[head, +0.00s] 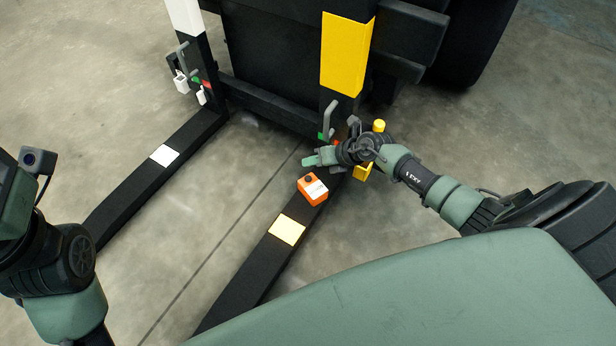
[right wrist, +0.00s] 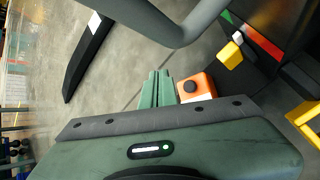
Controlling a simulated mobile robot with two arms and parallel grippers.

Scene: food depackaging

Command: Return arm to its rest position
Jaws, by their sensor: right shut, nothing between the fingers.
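My right arm reaches in from the right in the head view. Its gripper (head: 313,160) is shut and empty, pointing left beside the yellow-marked post of a black frame. In the right wrist view the gripper's two green fingers (right wrist: 157,88) lie together. An orange box with a black button (head: 312,189) is just below the gripper in the head view; it also shows in the right wrist view (right wrist: 196,88), right of the fingers. I cannot tell whether they touch. My left arm shows at the left edge of the head view, but its fingers are out of the picture.
A grey handle (head: 329,118) stands close to my right gripper. A yellow part (head: 364,171) is near my wrist. Floor between the legs is clear.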

